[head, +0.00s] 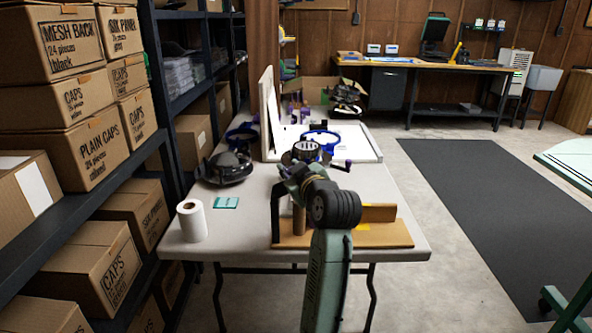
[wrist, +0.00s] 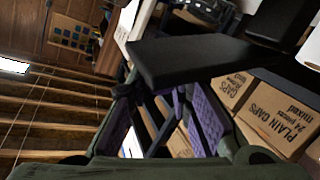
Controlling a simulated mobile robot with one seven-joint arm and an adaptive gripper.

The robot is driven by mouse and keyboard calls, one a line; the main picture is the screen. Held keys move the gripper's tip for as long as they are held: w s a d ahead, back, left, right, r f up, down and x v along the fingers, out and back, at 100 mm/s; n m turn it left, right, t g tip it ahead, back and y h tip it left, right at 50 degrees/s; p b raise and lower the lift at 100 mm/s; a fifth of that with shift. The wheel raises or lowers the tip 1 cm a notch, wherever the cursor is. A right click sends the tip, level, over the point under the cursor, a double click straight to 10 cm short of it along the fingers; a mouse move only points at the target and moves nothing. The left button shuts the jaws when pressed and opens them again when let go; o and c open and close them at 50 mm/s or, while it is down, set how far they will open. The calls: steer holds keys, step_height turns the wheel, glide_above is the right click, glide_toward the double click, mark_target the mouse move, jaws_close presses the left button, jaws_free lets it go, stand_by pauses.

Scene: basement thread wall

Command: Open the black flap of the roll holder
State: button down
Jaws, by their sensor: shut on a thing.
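The roll holder stands at the near end of the grey table, with a tan wooden base (head: 385,234) and a black bent part (head: 276,212) at its left side. My arm hides much of its middle. In the wrist view the black flap (wrist: 190,58) is a thick dark slab lying across the tips of my gripper (wrist: 160,92), between purple-padded fingers. My gripper is shut on the flap. In the head view my gripper (head: 291,180) is over the holder's left part, and its fingers are hard to make out.
On the grey table (head: 235,243), a white paper roll (head: 191,220) stands left of the holder, with a teal packet (head: 225,203) and a black cap (head: 226,168) nearby. A white board (head: 350,150) lies behind. Shelves with cartons (head: 95,150) line the left side.

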steer(key=a+r+n+p, duration=0.1)
steer(key=a+n+h+p, duration=0.1)
steer(key=n, duration=0.1)
steer(key=shift+a+r+g, duration=0.1)
steer(key=shift+r+g, duration=0.25)
steer(key=shift+g, duration=0.05)
steer(key=a+n+h+p, duration=0.2)
steer(key=a+n, duration=0.1)
steer(key=shift+r+g+p, duration=0.15)
steer(key=shift+g+p, duration=0.15)
steer(key=shift+a+f+n+h+p, duration=0.25)
steer(key=shift+a+n+h, duration=0.35)
steer(key=shift+n, duration=0.15)
steer(key=shift+a+f+n+h+p, duration=0.3)
steer(key=shift+a+n+h, duration=0.3)
steer(key=shift+n, duration=0.2)
steer(key=shift+a+f+n+h+p, duration=0.25)
steer(key=shift+a+n+h, duration=0.3)
steer(key=shift+n, duration=0.2)
steer(key=shift+a, duration=0.1)
steer(key=c, duration=1.5)
jaws_free()
steer(key=shift+o, duration=0.3)
